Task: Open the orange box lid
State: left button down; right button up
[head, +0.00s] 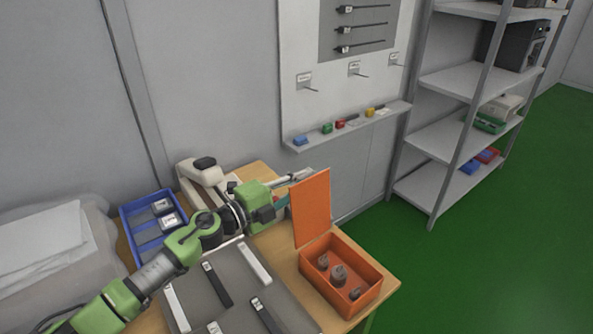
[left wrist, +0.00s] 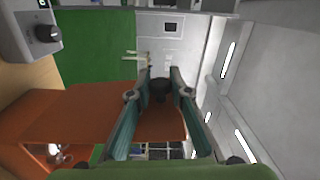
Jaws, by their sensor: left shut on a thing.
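The orange box (head: 372,304) stands at the right end of the table, with several grey metal parts in it. Its orange lid (head: 311,210) stands about upright at the box's back left edge, so the box is open. My left gripper (head: 287,202) is behind and left of the lid, with its fingertips partly hidden by it. In the left wrist view, the lid (left wrist: 85,112) reaches in between the fingers (left wrist: 160,88), and a dark round piece shows there. The gripper is shut on the lid. My right gripper is not in view.
A grey tray (head: 238,297) with several bars lies left of the box. A blue bin (head: 133,213) and a white device (head: 203,176) are at the back of the table. A metal shelf (head: 462,82) stands beyond, to the right. The green floor right of the table is clear.

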pick_arm(q)
jog(key=shift+s+d+r+m, duration=0.15)
jog(key=shift+s+d+m, duration=0.25)
jog(key=shift+s, duration=0.15)
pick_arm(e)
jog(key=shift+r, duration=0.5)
pick_arm(q)
jog(key=c, duration=1.8)
grip_release()
jog(key=shift+c, duration=0.2)
jog(key=shift+a, duration=0.1)
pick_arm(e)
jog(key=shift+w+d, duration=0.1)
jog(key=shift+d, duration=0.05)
pick_arm(q)
jog(key=v, duration=1.2)
